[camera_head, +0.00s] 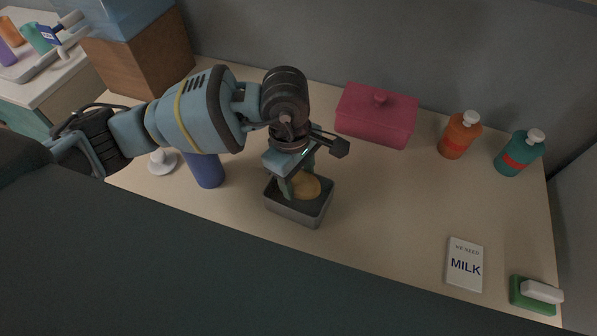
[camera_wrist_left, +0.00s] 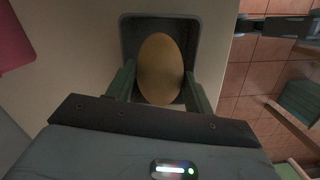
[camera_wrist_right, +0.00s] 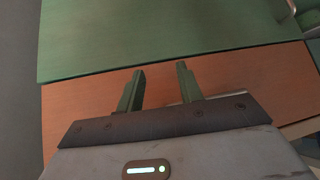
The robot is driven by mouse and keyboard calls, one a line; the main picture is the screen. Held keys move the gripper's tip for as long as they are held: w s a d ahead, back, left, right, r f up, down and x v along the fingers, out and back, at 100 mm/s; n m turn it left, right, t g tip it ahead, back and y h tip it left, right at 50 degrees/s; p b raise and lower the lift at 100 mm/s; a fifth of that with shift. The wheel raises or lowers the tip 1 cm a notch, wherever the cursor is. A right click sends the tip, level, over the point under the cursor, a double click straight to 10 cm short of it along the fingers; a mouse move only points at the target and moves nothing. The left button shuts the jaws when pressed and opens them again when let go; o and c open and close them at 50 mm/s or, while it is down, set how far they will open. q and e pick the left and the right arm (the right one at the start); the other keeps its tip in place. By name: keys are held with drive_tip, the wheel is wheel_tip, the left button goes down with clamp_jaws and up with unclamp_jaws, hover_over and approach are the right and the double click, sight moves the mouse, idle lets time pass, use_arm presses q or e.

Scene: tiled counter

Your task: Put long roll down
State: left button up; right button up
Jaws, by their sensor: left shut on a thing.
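The long roll (camera_head: 307,187) is a tan, oval bread roll. My left gripper (camera_head: 296,182) points down over the grey tin (camera_head: 298,212) and is shut on the roll. In the left wrist view the roll (camera_wrist_left: 160,68) lies lengthwise between the two green fingers, with the grey tin (camera_wrist_left: 127,45) around and behind it. The roll is at the tin's opening; I cannot tell whether it touches the bottom. My right gripper (camera_wrist_right: 160,88) is open and empty in the right wrist view, away from the counter top.
A blue cylinder (camera_head: 207,170) stands left of the tin. A pink lidded box (camera_head: 375,115) is behind it. Orange (camera_head: 459,136) and teal (camera_head: 518,153) bottles, a milk note (camera_head: 464,265) and a sponge (camera_head: 533,294) are at right. The counter right of the tin is clear.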

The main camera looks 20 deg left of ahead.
use_arm(q)
drive_tip(key=shift+f, duration=0.25)
drive_tip(key=o, duration=1)
drive_tip(key=shift+r, duration=0.1)
drive_tip(key=r, duration=0.4)
drive_tip(key=a+r, duration=0.1)
drive_tip(key=r, duration=0.8)
drive_tip(key=shift+w+a, duration=0.2)
